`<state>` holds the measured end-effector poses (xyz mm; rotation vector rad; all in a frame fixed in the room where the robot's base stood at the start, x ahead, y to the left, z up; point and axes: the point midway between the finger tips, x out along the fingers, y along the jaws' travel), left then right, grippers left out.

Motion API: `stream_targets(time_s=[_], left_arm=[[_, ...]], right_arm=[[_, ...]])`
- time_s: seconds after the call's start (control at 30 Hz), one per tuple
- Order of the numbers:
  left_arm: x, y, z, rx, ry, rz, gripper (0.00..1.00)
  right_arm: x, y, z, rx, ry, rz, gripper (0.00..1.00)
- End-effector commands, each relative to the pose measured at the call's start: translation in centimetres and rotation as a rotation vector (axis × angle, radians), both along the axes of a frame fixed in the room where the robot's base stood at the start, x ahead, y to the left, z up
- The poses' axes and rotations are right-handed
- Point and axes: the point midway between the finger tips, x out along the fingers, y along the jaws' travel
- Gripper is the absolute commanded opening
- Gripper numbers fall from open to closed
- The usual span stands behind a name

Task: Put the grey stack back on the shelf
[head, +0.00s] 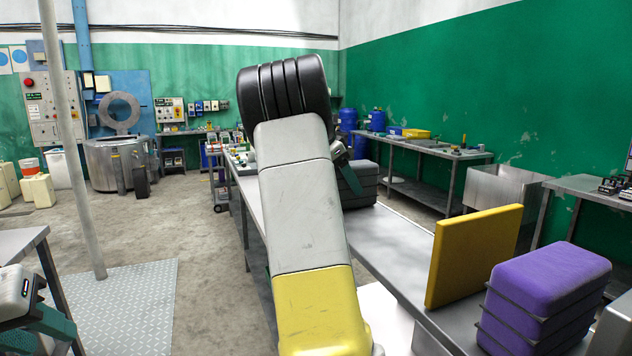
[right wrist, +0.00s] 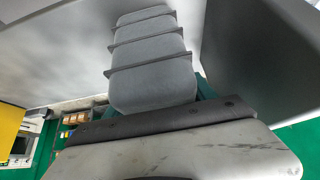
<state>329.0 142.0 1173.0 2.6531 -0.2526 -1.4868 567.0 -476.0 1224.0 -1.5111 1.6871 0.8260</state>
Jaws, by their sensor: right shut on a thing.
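The grey stack (head: 362,182), a pile of grey blocks with dark bands, is partly behind my right arm on the long metal table in the head view. I cannot tell whether it touches the tabletop. In the right wrist view the banded grey stack (right wrist: 152,70) is directly in front of the gripper. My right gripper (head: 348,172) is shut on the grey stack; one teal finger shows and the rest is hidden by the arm. My left gripper (head: 48,325) is at the lower left edge, away from the stack, partly cut off; its jaw opening is unclear.
A yellow panel (head: 474,256) stands upright on the long metal table (head: 400,240), with a purple stack (head: 545,295) in front of it. The tabletop between the grey stack and the panel is clear. Another metal table (head: 22,243) is at the left edge.

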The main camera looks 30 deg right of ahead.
Motion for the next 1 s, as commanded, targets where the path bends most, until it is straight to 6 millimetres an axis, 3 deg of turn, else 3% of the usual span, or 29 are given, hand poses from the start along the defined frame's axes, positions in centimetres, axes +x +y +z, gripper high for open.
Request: stream_targets(time_s=[0.23, 0.27, 0.37, 0.77, 1.0], left_arm=[[0.0, 0.0, 0.0, 0.0, 0.0, 0.0, 0.36], [0.0, 0.0, 0.0, 0.0, 0.0, 0.0, 0.36], [0.0, 0.0, 0.0, 0.0, 0.0, 0.0, 0.36], [0.0, 0.0, 0.0, 0.0, 0.0, 0.0, 0.36], [0.0, 0.0, 0.0, 0.0, 0.0, 0.0, 0.36]], right_arm=[[0.0, -0.1, -0.2, -0.001, 0.0, -0.001, 0.07], [-0.1, 0.0, -0.3, 0.0, 0.0, -0.001, 0.67], [0.0, 0.0, -0.2, 0.0, 0.0, -0.001, 0.85], [0.0, 0.1, 0.4, -0.001, -0.002, 0.0, 0.85], [0.4, 2.4, 4.0, -0.003, -0.005, 0.002, 0.85]])
